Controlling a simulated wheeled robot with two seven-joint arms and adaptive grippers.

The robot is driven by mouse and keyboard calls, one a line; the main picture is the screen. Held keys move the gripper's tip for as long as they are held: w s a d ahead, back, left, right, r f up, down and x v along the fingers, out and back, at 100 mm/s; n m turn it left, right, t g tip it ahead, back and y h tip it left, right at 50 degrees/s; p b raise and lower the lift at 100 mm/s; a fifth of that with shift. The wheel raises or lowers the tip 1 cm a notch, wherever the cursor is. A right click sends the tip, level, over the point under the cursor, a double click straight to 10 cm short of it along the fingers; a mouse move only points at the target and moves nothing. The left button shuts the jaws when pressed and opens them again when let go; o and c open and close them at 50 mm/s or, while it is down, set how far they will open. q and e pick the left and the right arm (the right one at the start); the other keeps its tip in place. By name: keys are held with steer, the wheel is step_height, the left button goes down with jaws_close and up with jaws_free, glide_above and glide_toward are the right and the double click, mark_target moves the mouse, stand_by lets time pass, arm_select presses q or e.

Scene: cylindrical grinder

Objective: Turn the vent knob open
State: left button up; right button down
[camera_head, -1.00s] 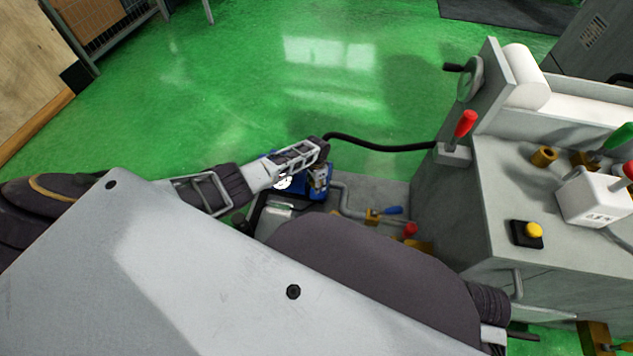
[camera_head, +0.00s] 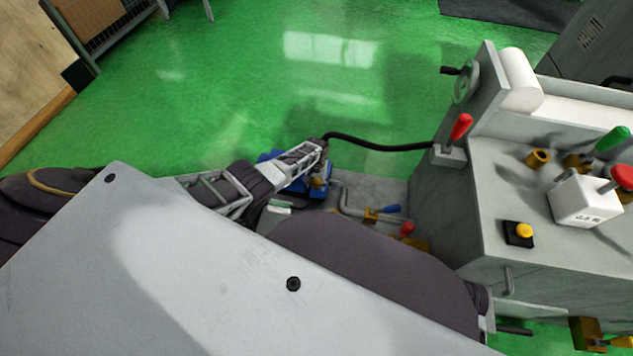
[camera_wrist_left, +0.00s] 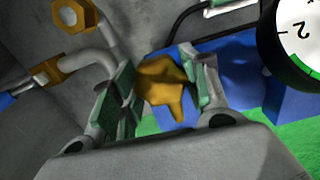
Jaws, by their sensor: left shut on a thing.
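The vent knob appears as a brass-yellow lobed knob (camera_wrist_left: 163,88) in the left wrist view, between the two fingers of my left gripper (camera_wrist_left: 160,90). The green-padded fingers stand on either side of it and the gripper is shut on it. In the head view my left gripper (camera_head: 320,165) is at the blue unit (camera_head: 268,158) beside the machine. There the knob is small and mostly covered by the gripper. My right gripper is not in view.
A white dial gauge (camera_wrist_left: 298,42) stands close to the right finger in the wrist view. A pipe (camera_wrist_left: 92,60) with brass fittings lies left. In the head view a black hose (camera_head: 380,146) runs to the grey machine (camera_head: 520,180). Green floor behind is clear.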

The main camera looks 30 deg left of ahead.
mark_target(317, 181)
arm_select(q)
steer(key=shift+w+n, duration=0.1)
steer(key=shift+n, duration=0.3)
steer(key=o, duration=1)
steer(key=shift+r, duration=0.2)
steer(key=shift+r, duration=5.8)
steer(key=shift+m, duration=0.3)
